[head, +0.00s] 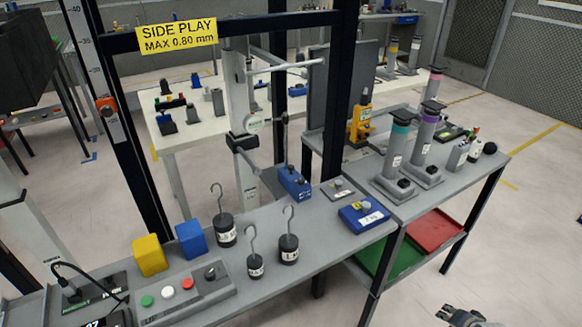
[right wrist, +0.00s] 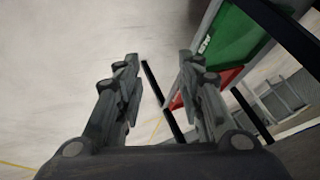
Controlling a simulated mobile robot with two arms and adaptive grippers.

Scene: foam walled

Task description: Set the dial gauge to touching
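My right gripper (head: 462,317) is at the bottom right edge of the head view, well away from the gauge. In the right wrist view the right gripper (right wrist: 160,65) has its fingers apart with nothing between them. My left gripper is not in view.
Hooked weights (head: 226,230), a yellow block (head: 149,256), a blue block (head: 191,240) and a button box (head: 187,291) stand on the grey bench. Grey cylinders (head: 396,155) stand on its right part. Green (head: 391,257) and red (head: 437,230) trays lie below. The floor at right is clear.

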